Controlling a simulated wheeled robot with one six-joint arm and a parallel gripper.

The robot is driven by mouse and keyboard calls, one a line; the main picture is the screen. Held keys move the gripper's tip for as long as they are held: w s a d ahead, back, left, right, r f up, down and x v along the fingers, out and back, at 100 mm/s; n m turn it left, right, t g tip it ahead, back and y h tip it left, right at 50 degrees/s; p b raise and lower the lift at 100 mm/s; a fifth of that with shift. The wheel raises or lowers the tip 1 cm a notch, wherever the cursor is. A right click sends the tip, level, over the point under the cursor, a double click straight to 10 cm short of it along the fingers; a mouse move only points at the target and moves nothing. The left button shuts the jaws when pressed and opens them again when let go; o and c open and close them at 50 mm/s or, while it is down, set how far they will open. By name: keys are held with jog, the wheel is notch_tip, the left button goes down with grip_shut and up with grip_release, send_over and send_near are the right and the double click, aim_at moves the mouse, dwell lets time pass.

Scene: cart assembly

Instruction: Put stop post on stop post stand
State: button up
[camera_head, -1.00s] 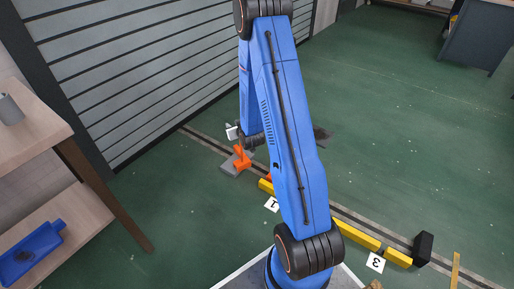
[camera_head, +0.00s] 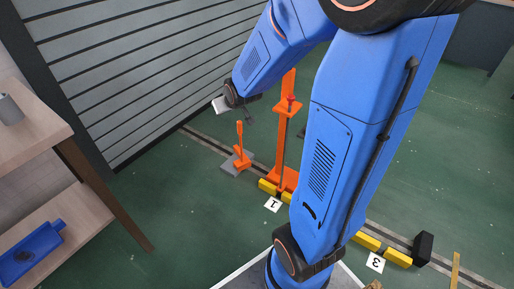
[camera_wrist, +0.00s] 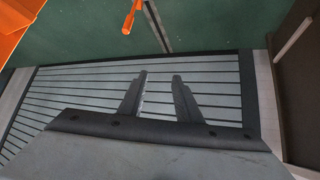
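The orange stop post (camera_head: 240,140) stands upright on its grey stand (camera_head: 231,168), on the floor rail near the shutter wall. My gripper (camera_wrist: 160,76) is open in the wrist view, with nothing between its fingers. In the head view it is above the post and apart from it; its fingers are too small there to read clearly. In the wrist view, an orange bar tip (camera_wrist: 130,15) at the top edge looks like part of the stop post. How fully the post is seated cannot be told.
A tall orange upright (camera_head: 281,140) stands close right of the post, partly behind my arm. Yellow blocks (camera_head: 366,241) and number cards lie along the rail. A wooden shelf (camera_head: 60,135) with a blue bin (camera_head: 32,250) is at left. Green floor is open beyond.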

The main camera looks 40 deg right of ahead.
jog(key=s+a+r+g, duration=0.1)
jog(key=s+a+r, duration=0.1)
jog(key=s, duration=0.8)
jog(key=s+a+r+g, duration=0.1)
jog(key=s+a+r, duration=0.2)
jog(key=s, duration=0.8)
jog(key=s+a+r+g+y, duration=0.1)
jog(key=s+a+r+g, duration=0.1)
jog(key=s, duration=0.8)
notch_tip(320, 180, up, 3)
jog(key=shift+s+a+f+n, duration=0.15)
jog(key=shift+s+a+n, duration=0.25)
jog(key=shift+a, duration=0.05)
